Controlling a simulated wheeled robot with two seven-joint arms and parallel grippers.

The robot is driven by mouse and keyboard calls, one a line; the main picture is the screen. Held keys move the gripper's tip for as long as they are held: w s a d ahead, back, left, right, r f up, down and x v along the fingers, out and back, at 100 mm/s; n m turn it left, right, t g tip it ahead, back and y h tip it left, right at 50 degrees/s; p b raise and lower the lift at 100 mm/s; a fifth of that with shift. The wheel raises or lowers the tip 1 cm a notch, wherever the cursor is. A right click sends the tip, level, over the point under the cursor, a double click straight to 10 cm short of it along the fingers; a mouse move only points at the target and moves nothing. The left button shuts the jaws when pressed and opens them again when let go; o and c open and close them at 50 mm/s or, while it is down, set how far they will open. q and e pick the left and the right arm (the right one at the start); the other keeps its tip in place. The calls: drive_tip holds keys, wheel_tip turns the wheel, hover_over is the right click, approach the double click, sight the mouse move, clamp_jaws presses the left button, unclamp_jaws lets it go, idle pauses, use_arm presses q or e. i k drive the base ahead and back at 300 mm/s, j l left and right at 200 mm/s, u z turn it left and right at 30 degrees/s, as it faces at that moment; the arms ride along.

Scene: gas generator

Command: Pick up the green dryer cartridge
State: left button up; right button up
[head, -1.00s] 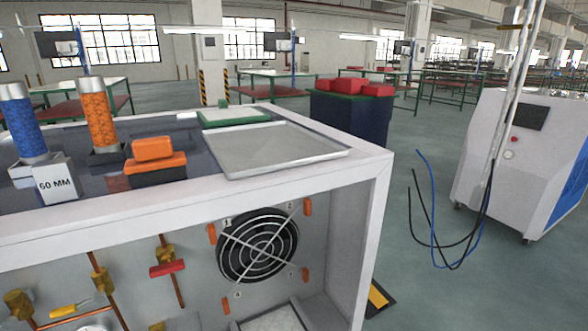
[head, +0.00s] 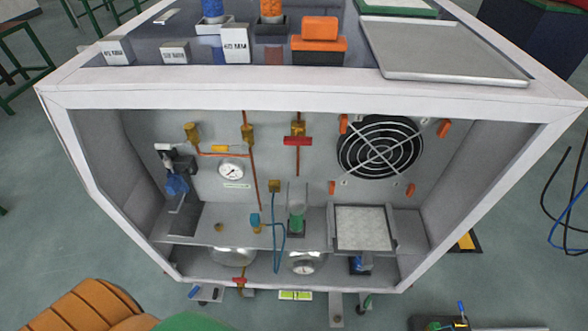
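Neither of my grippers shows in the head view.
The cabinet's white frame (head: 300,88) borders the opening. A blue hose (head: 279,250) hangs just left of the cartridge; a red-handled valve (head: 298,141) is above it. A filter panel (head: 363,228) and fan (head: 380,147) lie right. On top sit orange blocks (head: 319,45) and a grey tray (head: 440,50).

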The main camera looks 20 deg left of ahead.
sight(296, 206)
drive_tip(key=u, duration=0.75)
